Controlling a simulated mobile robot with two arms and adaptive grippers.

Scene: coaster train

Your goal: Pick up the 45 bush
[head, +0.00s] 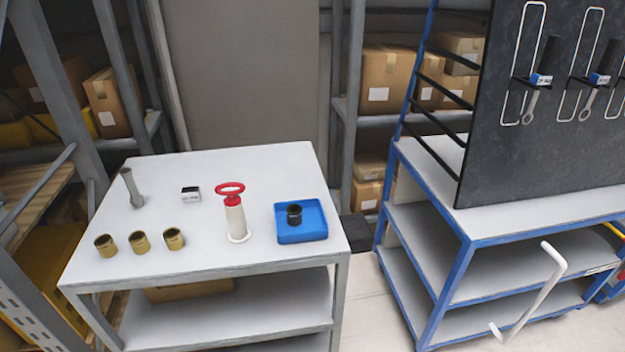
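Three brass-coloured bushes stand in a row along the front left of the grey table (260,165): a left one (105,245), a middle one (139,242) and a right one (173,239). A black ring-shaped part (294,215) sits in a blue tray (287,237) at the table's right side. I cannot read any size mark, so I cannot tell which is the 45 bush. Neither of my grippers is in view.
A white cylinder with a red handwheel (235,215) stands mid-table. A blue-framed cart (465,240) with a dark tool board (545,110) stands right. Shelves with cartons are behind.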

